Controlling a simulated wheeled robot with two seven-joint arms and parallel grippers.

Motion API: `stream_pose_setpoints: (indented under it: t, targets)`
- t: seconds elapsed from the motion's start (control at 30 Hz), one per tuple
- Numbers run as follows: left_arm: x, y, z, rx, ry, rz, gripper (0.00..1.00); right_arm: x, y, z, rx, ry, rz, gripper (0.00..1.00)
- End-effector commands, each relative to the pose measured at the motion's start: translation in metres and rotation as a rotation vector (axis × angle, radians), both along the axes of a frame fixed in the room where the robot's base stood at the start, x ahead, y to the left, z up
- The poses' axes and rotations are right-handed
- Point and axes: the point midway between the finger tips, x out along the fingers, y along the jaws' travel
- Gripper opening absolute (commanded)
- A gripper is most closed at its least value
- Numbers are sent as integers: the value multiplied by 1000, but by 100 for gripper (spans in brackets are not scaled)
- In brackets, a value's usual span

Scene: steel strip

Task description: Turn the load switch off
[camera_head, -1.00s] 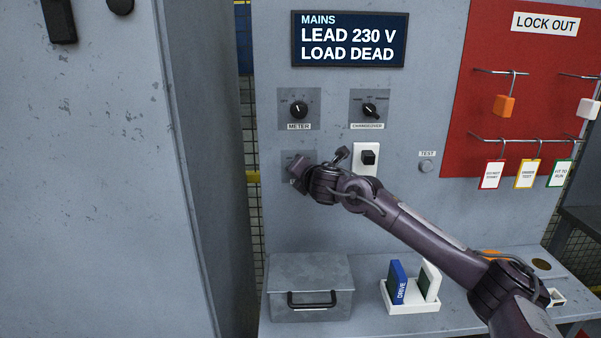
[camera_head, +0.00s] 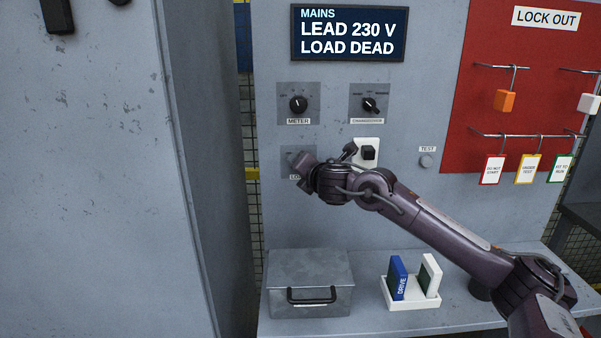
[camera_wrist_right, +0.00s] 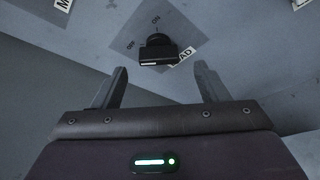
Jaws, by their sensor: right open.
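The load switch (camera_wrist_right: 158,52) is a black knob on a grey plate with OFF and ON marks, seen in the right wrist view. Its label is partly covered by the knob. In the head view its plate (camera_head: 288,157) is mostly hidden behind my right gripper (camera_head: 296,170). In the right wrist view my right gripper (camera_wrist_right: 160,80) is open, its two fingers apart with the knob beyond and between their tips. The fingers look clear of the knob. My left gripper is not in view.
The meter switch (camera_head: 298,104) and changeover switch (camera_head: 369,105) sit above. A white plate with a black block (camera_head: 368,153) is just right of my wrist. A metal box (camera_head: 310,280) and a tray of cards (camera_head: 412,303) stand on the shelf below. The sign (camera_head: 349,35) reads LOAD DEAD.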

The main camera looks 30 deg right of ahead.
Motion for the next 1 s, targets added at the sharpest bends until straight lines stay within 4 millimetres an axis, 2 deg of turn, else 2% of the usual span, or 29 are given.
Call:
stream_pose_setpoints:
  t: [0.1,0.3,1.0]
  targets:
    - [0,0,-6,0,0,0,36,-18,5,3,-5,1,1,67]
    - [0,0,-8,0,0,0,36,-32,9,8,-2,2,1,67]
    - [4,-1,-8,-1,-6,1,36,-32,10,9,-1,2,0,67]
